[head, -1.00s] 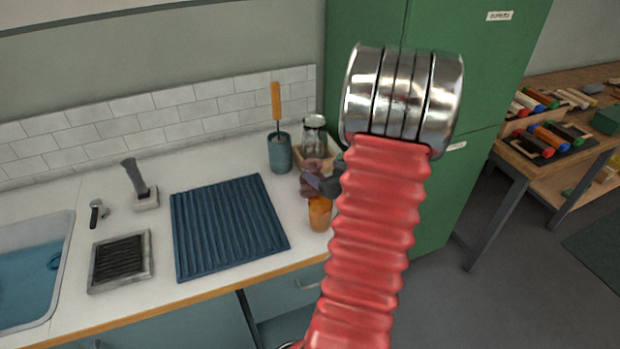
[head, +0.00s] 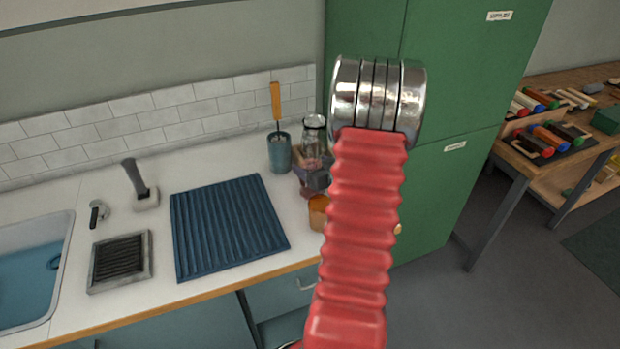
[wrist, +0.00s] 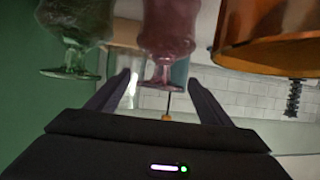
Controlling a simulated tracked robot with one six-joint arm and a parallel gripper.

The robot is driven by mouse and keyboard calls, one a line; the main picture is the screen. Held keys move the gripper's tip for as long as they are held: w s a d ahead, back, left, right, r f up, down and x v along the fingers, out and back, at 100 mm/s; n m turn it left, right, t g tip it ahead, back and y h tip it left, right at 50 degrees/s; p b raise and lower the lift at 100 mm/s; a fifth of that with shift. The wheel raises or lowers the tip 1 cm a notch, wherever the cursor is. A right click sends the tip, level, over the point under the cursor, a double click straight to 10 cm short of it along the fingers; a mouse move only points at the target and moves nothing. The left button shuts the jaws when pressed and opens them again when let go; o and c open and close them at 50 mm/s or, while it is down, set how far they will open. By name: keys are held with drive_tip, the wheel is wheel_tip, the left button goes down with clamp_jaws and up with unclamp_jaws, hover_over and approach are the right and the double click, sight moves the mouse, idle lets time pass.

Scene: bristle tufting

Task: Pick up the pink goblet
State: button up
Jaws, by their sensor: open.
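The pink goblet (wrist: 167,30) shows in the wrist view, whose picture is upside down. It seems to stand inverted on the counter, with its foot uppermost. My gripper (wrist: 158,77) is open and empty, with the goblet's foot and stem in view between its two fingertips. I cannot tell how much depth separates them, and no contact shows. In the head view my gripper (head: 317,178) is a small dark shape at the counter's right end. It and the red arm hide most of the goblet there.
A green goblet (wrist: 75,30) and an orange tumbler (wrist: 265,40) flank the pink goblet closely. The tumbler (head: 317,212) also shows in the head view. A glass jar (head: 314,135) and teal cup (head: 279,155) with a brush stand behind. A green cabinet (head: 450,190) borders the counter's right.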

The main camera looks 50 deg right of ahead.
drive_tip(key=x, duration=0.4)
drive_tip(key=shift+w+f, duration=0.3)
drive_tip(key=shift+c, duration=0.2)
drive_tip(key=c, duration=1.7)
drive_tip(key=shift+r, duration=0.15)
wheel_tip(320, 180, up, 10)
idle(0.6)
